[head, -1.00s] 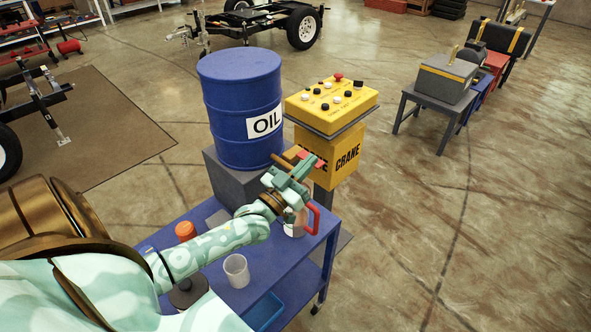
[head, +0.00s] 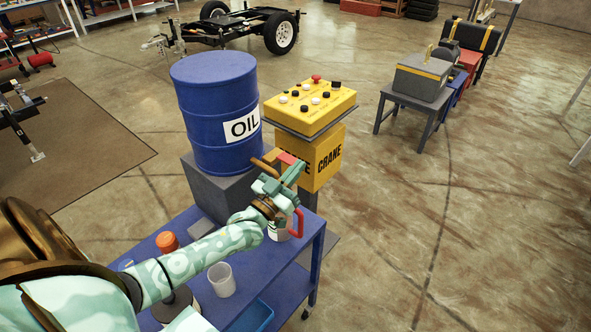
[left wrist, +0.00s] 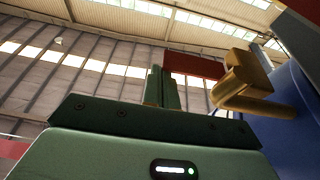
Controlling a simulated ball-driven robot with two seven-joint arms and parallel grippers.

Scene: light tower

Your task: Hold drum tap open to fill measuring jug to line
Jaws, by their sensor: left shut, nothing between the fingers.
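The blue oil drum (head: 215,112) lies upright on a grey block, with a brass tap (head: 264,168) low on its front. The tap's red lever (head: 287,158) shows just behind my left gripper (head: 291,174). In the left wrist view, the shut, empty fingers (left wrist: 162,86) stand in front of the red lever (left wrist: 195,66), beside the brass tap (left wrist: 243,92). I cannot tell whether they touch the lever. The measuring jug, with its red handle (head: 297,223), stands below the gripper on the blue cart, partly hidden by it. Its fill line and level cannot be seen. My right gripper is out of view.
The blue cart (head: 262,262) also carries a clear cup (head: 221,280), an orange-capped item (head: 167,242) and a blue tray (head: 252,316). A yellow crane control box (head: 312,105) stands close right of the drum.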

